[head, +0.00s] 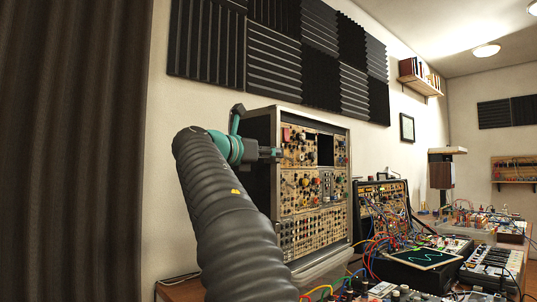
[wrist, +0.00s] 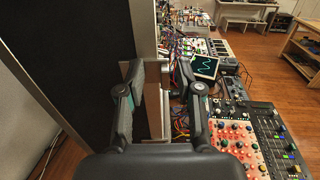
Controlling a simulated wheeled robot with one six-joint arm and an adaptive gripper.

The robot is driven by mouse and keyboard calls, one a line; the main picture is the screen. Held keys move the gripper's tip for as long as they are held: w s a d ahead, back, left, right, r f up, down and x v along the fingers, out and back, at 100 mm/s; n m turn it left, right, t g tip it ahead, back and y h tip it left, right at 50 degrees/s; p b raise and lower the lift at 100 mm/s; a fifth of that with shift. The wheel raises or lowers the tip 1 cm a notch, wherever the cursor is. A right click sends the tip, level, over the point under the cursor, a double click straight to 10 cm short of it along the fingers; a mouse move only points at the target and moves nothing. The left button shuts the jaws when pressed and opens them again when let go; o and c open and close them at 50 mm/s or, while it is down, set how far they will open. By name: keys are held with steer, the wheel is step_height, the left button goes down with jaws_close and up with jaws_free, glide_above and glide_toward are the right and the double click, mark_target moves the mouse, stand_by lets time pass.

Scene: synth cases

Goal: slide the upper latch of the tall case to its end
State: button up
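The tall case (head: 313,195) stands upright, its front full of knobs and jacks and its side dark. In the wrist view its dark side panel (wrist: 75,50) and pale front edge (wrist: 143,30) fill the left. My gripper (head: 272,154) is at the upper part of the case, by its left front edge. In the wrist view the two fingers of my gripper (wrist: 160,78) are apart, with a pale strip showing between them. I cannot tell whether they touch the case. The upper latch cannot be made out; my gripper may hide it.
A smaller patched synth case (head: 383,208) stands right of the tall case. A device with a lit screen (head: 425,257), cables and keyboards crowd the table. A dark curtain (head: 70,150) hangs at the left. Foam panels (head: 273,60) cover the wall above.

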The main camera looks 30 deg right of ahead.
steer(key=v, duration=1.2)
stand_by(0.3)
